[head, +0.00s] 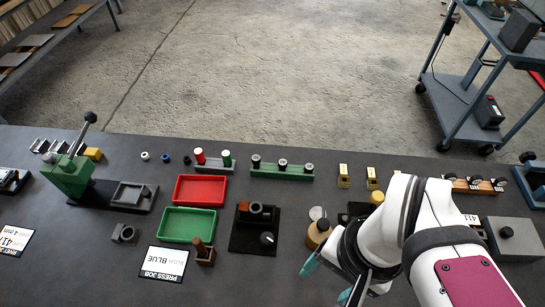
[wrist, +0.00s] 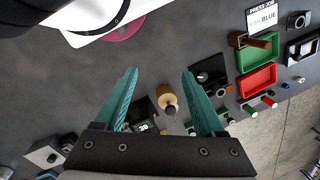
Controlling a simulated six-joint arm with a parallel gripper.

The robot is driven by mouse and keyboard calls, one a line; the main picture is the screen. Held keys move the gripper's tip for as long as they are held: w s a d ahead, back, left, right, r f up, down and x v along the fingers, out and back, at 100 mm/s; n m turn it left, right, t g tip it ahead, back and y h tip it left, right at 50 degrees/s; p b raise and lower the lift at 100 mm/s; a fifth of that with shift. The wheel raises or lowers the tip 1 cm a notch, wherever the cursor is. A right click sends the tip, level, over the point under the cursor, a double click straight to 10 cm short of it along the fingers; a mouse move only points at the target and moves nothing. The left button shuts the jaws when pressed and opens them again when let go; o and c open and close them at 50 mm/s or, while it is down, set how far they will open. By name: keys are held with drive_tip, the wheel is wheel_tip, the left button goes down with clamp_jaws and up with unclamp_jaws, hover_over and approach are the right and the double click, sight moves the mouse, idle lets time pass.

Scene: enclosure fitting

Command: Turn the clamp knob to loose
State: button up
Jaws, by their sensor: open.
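The clamp is a dark block (head: 250,238) with a reddish-brown clamp part (head: 257,212) on top, mid-table in the head view. Its black round knob (head: 267,239) has a pale mark and sits at the block's front right corner. The mark's setting is too small to read. In the wrist view the clamp block (wrist: 208,66) is right of the fingers and partly hidden by one. My gripper (head: 327,281) is open with teal fingers, right of and nearer than the knob, apart from it. In the wrist view my gripper (wrist: 159,73) holds nothing.
A tan bottle with a dark top (head: 318,235) stands between the clamp and my arm. A wooden holder (head: 204,253), a green tray (head: 188,224) and a red tray (head: 200,189) lie left of the clamp. A green rack (head: 282,173) is behind. Bare table lies in front of the clamp.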

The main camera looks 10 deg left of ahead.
drive_tip(key=w+a+m+h, duration=0.15)
drive_tip(key=w+a, duration=0.25)
drive_tip(key=w, duration=0.4)
drive_tip(key=m, duration=0.2)
approach(267, 237)
wheel_tip(267, 237, down, 8)
drive_tip(key=shift+s+a+f, duration=0.15)
drive_tip(key=shift+f, duration=0.1)
clamp_jaws()
